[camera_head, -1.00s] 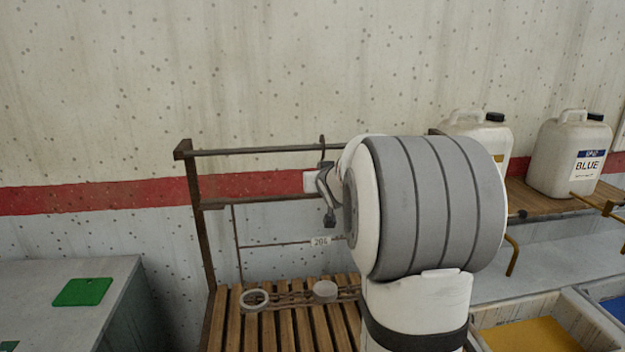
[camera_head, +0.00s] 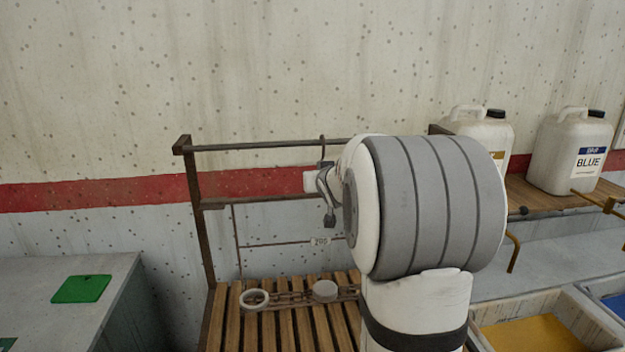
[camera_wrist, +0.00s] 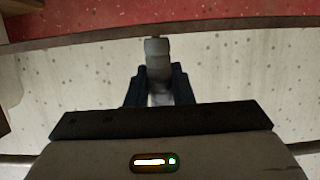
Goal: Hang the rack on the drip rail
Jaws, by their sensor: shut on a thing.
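A thin hook (camera_head: 322,150) rises above my gripper and overlaps the drip rail (camera_head: 250,148), the upper dark bar of the stand. I cannot tell whether the hook rests on the rail or is in front of it. My gripper (camera_head: 327,188) is shut on the rack's pale grip block, which shows between the fingers in the wrist view (camera_wrist: 158,62). My arm hides the rack's right part.
A slatted wooden bench (camera_head: 275,325) below carries a white ring (camera_head: 254,299) and a round pale disc (camera_head: 325,290). A lower bar (camera_head: 260,199) runs under the rail. White jugs (camera_head: 570,150) stand on a shelf at right. A grey counter (camera_head: 95,290) is at left.

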